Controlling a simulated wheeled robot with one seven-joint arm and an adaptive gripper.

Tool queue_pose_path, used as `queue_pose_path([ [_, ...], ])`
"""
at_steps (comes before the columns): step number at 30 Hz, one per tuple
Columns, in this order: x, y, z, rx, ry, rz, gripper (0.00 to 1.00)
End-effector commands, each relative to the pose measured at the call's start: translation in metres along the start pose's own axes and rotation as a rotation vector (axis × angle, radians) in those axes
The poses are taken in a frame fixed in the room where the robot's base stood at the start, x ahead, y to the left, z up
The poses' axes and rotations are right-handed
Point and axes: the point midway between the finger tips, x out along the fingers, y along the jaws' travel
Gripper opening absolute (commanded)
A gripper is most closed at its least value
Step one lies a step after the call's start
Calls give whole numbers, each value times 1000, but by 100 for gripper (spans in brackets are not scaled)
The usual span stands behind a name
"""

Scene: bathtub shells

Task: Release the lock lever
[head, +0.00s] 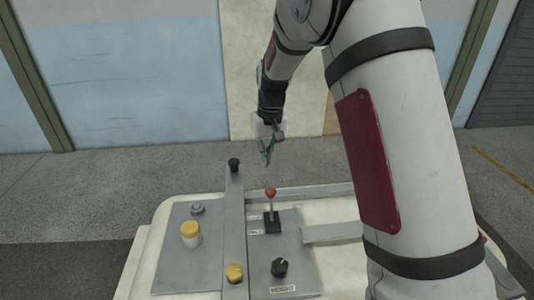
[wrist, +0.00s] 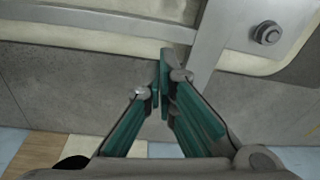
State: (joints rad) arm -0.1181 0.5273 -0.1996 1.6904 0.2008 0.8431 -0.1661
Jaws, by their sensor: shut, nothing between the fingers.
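A short lever with a red ball top (head: 271,192) stands upright from a black slotted base (head: 272,225), with small labels beside it; I take it for the lock lever. The label print is too small to read surely. My gripper (head: 267,161) hangs just beyond the lever's red top in the head view, apart from it in the picture. The gripper is shut and empty. The red ball does not show in the wrist view.
The pale console (head: 335,190) carries a yellow-capped button (head: 190,230), a grey button (head: 198,208), a yellow knob (head: 234,273) and a black dial (head: 279,267). My arm hides the console's right side.

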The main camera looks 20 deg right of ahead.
Motion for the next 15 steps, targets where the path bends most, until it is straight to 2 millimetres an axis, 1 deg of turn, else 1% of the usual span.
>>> queue_pose_path([
  [1,12,0,1,0,-5,0,0],
  [9,64,0,1,0,-5,1,0],
  [10,64,0,4,0,-2,1,0],
  [12,56,0,16,1,0,0,0],
  [15,52,0,27,0,1,0,0],
])
